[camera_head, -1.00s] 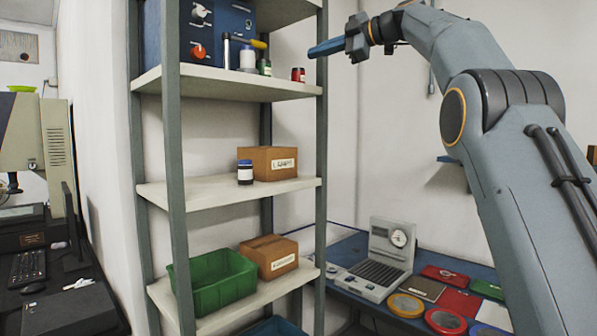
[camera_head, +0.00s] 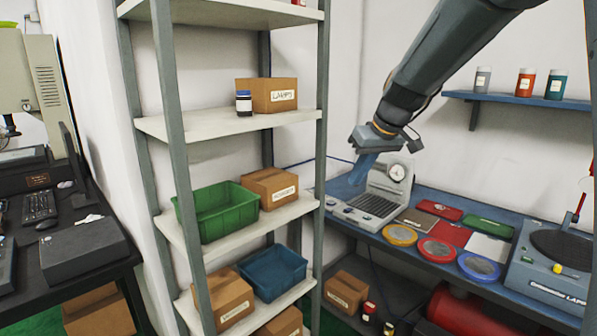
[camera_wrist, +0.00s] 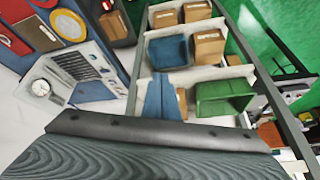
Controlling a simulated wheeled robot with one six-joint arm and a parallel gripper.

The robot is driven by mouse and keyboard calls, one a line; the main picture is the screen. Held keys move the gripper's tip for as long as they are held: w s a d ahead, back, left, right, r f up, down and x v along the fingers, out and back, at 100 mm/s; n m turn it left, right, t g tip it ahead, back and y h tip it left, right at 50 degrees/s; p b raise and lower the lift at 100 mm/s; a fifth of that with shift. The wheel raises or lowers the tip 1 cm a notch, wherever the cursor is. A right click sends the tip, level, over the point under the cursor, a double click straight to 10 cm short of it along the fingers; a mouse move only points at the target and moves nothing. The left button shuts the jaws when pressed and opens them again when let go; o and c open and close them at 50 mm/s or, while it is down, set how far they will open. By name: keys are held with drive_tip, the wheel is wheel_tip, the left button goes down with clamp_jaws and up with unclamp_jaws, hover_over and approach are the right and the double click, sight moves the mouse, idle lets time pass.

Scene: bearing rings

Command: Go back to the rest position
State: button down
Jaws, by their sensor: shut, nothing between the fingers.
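My gripper (camera_head: 362,170) hangs from my arm with its blue fingers pointing down, in front of the grey device with a round dial (camera_head: 383,190) on the blue bench (camera_head: 330,190). The fingers are shut with nothing between them. In the wrist view the gripper (camera_wrist: 163,88) appears as a narrow blue wedge in front of the shelves, and the dial device (camera_wrist: 75,80) shows at the left. I cannot tell the exact gap between the fingertips and the device.
The shelf rack (camera_head: 322,110) stands left of the gripper, with a green bin (camera_head: 217,212), a blue bin (camera_head: 272,272) and several cardboard boxes. Discs, coloured plates and a machine (camera_head: 550,262) fill the bench to the right. A wall shelf (camera_head: 520,100) holds 3 jars.

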drive_tip(key=s+d+f+m+g+h, duration=0.1)
drive_tip(key=s+d+f+m, duration=0.1)
drive_tip(key=s+f, duration=0.7)
drive_tip(key=s+d+f+m+g+h, duration=0.2)
drive_tip(key=s+f, duration=0.7)
drive_tip(key=s, duration=1.1)
drive_tip(key=shift+s+f+m+g, duration=0.15)
drive_tip(key=shift+f+m+g, duration=0.15)
drive_tip(key=shift+f+m, duration=0.1)
drive_tip(key=c, duration=2.5)
unclamp_jaws()
drive_tip(key=shift+d, duration=0.1)
